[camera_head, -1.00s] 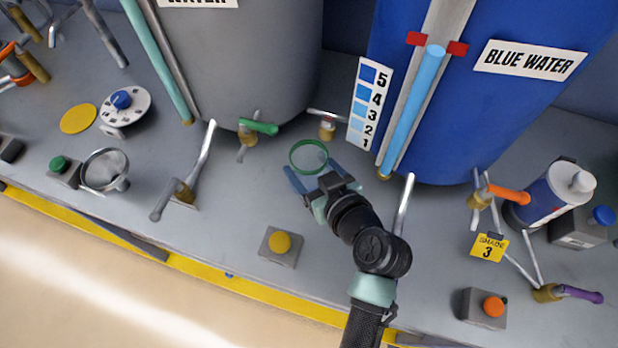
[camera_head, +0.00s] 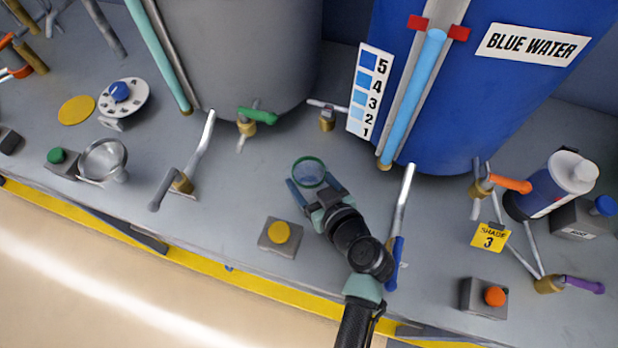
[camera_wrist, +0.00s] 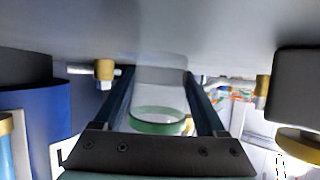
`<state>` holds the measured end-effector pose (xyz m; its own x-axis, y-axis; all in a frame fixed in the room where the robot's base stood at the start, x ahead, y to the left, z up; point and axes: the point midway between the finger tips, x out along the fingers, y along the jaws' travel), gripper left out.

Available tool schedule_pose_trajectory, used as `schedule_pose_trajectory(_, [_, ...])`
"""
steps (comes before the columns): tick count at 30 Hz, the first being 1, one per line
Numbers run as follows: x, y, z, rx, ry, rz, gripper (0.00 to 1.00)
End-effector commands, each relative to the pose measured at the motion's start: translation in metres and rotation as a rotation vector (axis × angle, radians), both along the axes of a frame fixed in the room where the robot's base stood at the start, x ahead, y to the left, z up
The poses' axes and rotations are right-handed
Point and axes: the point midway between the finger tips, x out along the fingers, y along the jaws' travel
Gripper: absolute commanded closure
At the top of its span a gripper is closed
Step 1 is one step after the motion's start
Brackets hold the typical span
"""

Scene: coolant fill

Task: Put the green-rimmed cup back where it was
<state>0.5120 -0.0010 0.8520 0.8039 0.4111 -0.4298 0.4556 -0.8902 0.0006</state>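The green-rimmed cup (camera_head: 309,171) is a clear cup with a green ring at its mouth. It is upright in front of the grey tank, and it also shows in the wrist view (camera_wrist: 158,118). My gripper (camera_head: 312,184) has its two blue fingers on either side of the cup and appears shut on it. The wrist view shows the fingers (camera_wrist: 160,85) along both sides of the clear wall. The cup's base is at or very close to the bench top; I cannot tell whether it touches.
A yellow button box (camera_head: 280,235) is just left of my gripper. A lever with a blue grip (camera_head: 397,262) is close right of my arm. The grey tank (camera_head: 240,60) and blue tank (camera_head: 480,110) stand behind. A metal funnel cup (camera_head: 103,158) and a yellow disc (camera_head: 77,110) are at left.

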Motion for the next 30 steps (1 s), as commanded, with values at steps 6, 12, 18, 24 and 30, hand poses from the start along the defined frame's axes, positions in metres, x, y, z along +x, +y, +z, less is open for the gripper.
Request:
schedule_pose_trajectory(6, [0.000,0.000,0.000,0.000,0.001,0.000,0.00])
schedule_pose_trajectory(12, [0.000,0.000,0.001,0.000,0.001,0.000,0.00])
schedule_pose_trajectory(18, [-0.016,-0.008,0.009,0.000,0.001,-0.002,0.00])
schedule_pose_trajectory(24, [-0.042,-0.022,0.024,-0.002,0.000,-0.002,0.00])
schedule_pose_trajectory(30, [-0.058,-0.030,0.033,-0.001,0.001,-0.001,0.00])
